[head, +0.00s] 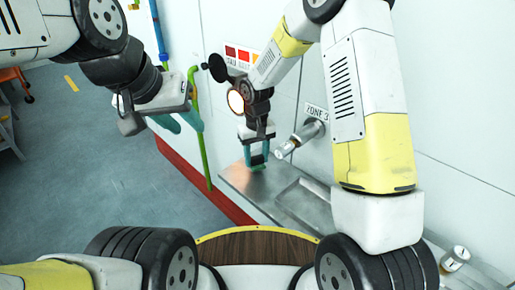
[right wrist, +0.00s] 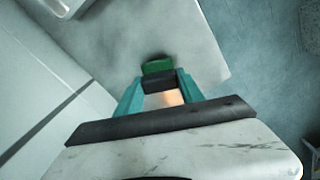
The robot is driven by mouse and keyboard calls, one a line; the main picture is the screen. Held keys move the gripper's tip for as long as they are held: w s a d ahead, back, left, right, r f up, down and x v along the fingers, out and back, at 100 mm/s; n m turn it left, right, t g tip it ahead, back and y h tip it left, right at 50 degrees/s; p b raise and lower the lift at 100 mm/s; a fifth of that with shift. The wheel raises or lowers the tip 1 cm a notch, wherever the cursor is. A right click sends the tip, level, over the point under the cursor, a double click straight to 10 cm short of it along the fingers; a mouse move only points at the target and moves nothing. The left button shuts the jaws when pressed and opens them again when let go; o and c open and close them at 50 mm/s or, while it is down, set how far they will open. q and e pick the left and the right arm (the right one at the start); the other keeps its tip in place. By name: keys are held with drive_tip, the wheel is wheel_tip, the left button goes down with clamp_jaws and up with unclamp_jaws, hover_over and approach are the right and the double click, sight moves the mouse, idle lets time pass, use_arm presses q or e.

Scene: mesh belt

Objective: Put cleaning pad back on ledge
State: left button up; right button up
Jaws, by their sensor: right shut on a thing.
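The cleaning pad is a small block with a green part and a dark part. In the right wrist view the pad (right wrist: 158,67) sits between the teal fingertips of my right gripper (right wrist: 158,88), which is shut on it. In the head view the right gripper (head: 257,152) points down with the green pad (head: 258,161) at its tips, over the far left end of the grey metal ledge (head: 240,181). I cannot tell whether the pad touches the ledge. My left gripper (head: 181,121) hangs over the floor at left, its teal fingers apart and empty.
A shallow recessed tray (head: 303,203) lies in the ledge nearer me. A silver nozzle-like fitting (head: 299,138) sticks out of the white wall close right of the gripper. A green pipe (head: 200,140) stands left of the ledge. Blue-grey floor (head: 100,160) is open at left.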

drive_tip(key=shift+f, duration=1.1)
drive_tip(key=o, duration=1.2)
